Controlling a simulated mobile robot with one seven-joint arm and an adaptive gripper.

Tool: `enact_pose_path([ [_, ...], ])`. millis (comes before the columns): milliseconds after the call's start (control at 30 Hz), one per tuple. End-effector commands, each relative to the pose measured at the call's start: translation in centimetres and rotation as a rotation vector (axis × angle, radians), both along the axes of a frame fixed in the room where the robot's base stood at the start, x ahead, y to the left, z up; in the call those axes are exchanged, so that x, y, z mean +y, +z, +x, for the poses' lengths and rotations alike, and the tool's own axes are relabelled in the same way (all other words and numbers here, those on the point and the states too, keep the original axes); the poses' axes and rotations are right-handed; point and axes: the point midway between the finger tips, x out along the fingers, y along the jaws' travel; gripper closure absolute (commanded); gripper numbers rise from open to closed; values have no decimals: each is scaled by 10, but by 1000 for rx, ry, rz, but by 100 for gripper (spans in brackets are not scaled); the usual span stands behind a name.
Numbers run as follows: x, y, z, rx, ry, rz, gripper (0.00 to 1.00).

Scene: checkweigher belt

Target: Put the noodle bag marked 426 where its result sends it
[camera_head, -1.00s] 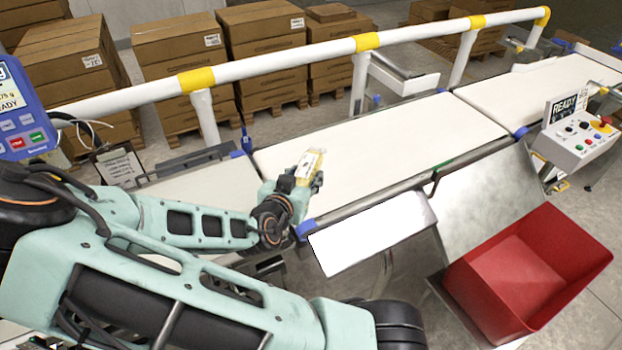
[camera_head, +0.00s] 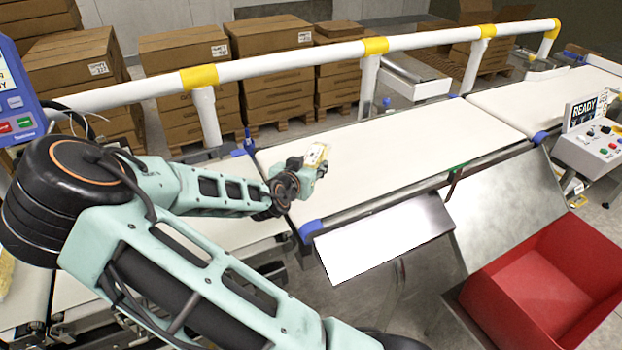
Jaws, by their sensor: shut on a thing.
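My gripper (camera_head: 304,168) is shut on a small yellow noodle bag (camera_head: 316,156) with a white label. It holds the bag over the near left end of the white belt (camera_head: 400,150). The marking on the bag is too small to read. Whether the bag touches the belt cannot be told. A red bin (camera_head: 520,290) stands at the lower right, below a metal chute (camera_head: 510,200). A screen (camera_head: 583,111) at the right reads READY.
A white guard rail (camera_head: 300,64) with yellow bands runs behind the belt. A control box (camera_head: 590,150) stands at the right. A blue display (camera_head: 22,105) is at the left edge. Stacked cartons (camera_head: 185,50) stand behind the rail. Most of the belt is clear.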

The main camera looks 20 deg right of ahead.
Motion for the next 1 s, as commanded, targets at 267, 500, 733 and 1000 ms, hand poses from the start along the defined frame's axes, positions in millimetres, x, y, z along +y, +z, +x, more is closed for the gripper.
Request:
enact_pose_path([
  [267,-3,-35,6,1,1,-2,98],
  [500,-3,-37,6,-1,1,0,98],
  [733,-2,-39,5,1,0,0,55],
  [1000,-2,-39,5,1,0,0,43],
])
